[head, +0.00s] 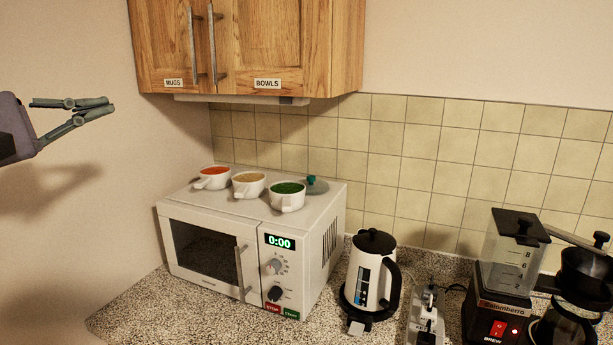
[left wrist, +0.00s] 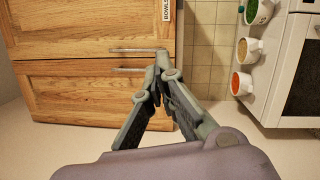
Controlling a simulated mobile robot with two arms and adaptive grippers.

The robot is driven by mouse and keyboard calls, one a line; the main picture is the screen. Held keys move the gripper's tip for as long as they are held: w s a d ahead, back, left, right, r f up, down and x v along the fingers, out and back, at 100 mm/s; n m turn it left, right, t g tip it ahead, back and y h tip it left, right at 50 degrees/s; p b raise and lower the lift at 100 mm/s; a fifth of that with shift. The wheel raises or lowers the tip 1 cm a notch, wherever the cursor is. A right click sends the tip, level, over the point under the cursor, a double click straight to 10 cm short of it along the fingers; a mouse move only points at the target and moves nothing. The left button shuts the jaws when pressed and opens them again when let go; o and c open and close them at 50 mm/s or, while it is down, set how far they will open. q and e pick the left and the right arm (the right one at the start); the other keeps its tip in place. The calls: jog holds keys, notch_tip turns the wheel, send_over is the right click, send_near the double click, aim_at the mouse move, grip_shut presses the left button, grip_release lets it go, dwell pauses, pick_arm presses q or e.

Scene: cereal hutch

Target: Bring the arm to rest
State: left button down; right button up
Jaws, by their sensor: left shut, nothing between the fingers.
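My left gripper (head: 112,105) is at the left of the head view, in the air in front of the bare wall. My right gripper is in neither view.
A wooden cabinet (head: 285,40) labelled MUGS and BOWLS hangs above. A white microwave (head: 205,215) carries several filled white cups (head: 248,184). A kettle (head: 371,270) and coffee maker (head: 500,290) stand on the speckled counter (head: 135,312). Space around the left gripper is free.

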pick_arm(q)
jog(key=d+f+n+h, duration=0.5)
jog(key=d+n, duration=0.1)
jog(key=d, duration=0.2)
jog(key=s+a+f+m+t+y, duration=0.1)
jog(key=a+f+m+y, duration=0.2)
jog(key=f+m+y, duration=1)
jog(key=s+a+f+m+y, duration=0.25)
jog(key=f+m+y, duration=0.45)
jog(key=f+m, duration=1.25)
jog(key=s+d+f+n+g+h, duration=0.1)
jog(key=s+f+n+g, duration=0.3)
jog(key=f, duration=0.4)
jog(key=s+d+f+n+g, duration=0.1)
jog(key=s+f+n+g, duration=0.25)
jog(key=s+f, duration=0.35)
jog(key=s+d+f+n+g+h, duration=0.2)
jog(key=s+d+f+g, duration=0.1)
jog(key=s+f, duration=0.3)
jog(key=s+d+f+n+g+h, duration=0.1)
jog(key=s+d+f+n+g, duration=0.15)
jog(key=s, duration=0.45)
jog(key=s+f+g, duration=0.1)
jog(key=s+f, duration=0.2)
jog(key=f, duration=2.6)
jog(key=s+a+f+m+g, duration=0.1)
jog(key=s+a+f, duration=0.1)
jog(key=s+f, duration=1.2)
jog(key=shift+s+a, duration=0.2)
jog(key=shift+s, duration=0.95)
